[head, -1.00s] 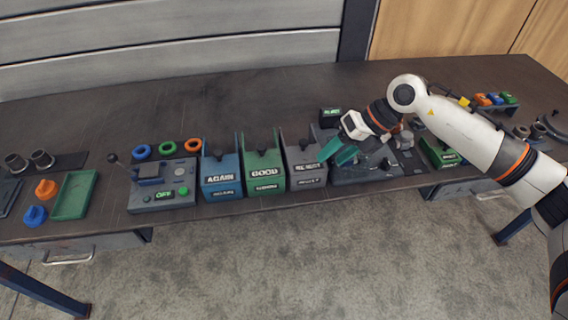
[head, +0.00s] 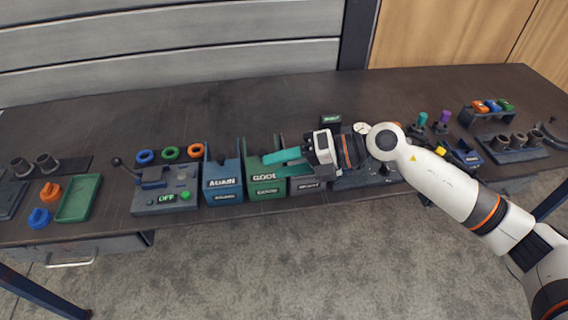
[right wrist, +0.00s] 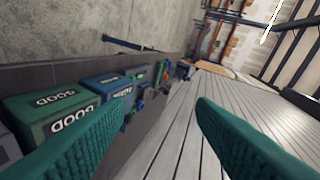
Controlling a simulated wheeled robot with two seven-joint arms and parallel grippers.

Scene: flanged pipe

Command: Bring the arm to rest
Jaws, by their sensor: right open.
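My right gripper (head: 280,159) has teal fingers. In the head view it reaches in from the right, over the green GOOD bin (head: 266,189) and the grey bin (head: 309,187) beside it. In the right wrist view the two fingers of the gripper (right wrist: 160,140) are spread wide apart with nothing between them. The green bin also shows at the left of that view (right wrist: 40,115), with the blue bin (right wrist: 108,82) beyond it. My left gripper is not in the head view.
The blue AGAIN bin (head: 223,184) and a control box reading OFF (head: 165,195) stand left of the gripper. Blue, green and orange rings (head: 170,153) lie behind the box. A green tray (head: 78,199) is at far left. The table's back strip (head: 200,115) is clear.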

